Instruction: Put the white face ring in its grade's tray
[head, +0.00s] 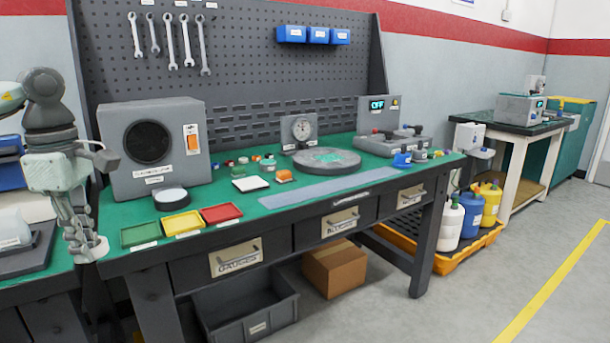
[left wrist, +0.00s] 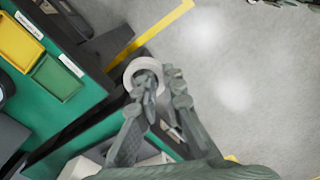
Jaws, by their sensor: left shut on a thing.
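My left gripper (head: 86,246) is shut on the white face ring (left wrist: 130,73), with its fingers gripping the ring's wall in the left wrist view (left wrist: 160,88). In the head view the ring sits at the fingertips, off the bench's front left corner, and is partly hidden by the fingers. A green tray (head: 139,234), a yellow tray (head: 182,222) and a red tray (head: 221,213) lie in a row on the bench, right of the gripper. The green tray (left wrist: 57,78) and yellow tray (left wrist: 18,44) also show in the left wrist view. My right gripper is out of view.
A round white-topped piece (head: 171,198) stands behind the trays, before a grey speaker-like box (head: 153,150). A dial gauge (head: 301,130) and a round grey plate (head: 327,161) stand farther right. Open floor lies in front of the bench (head: 300,196).

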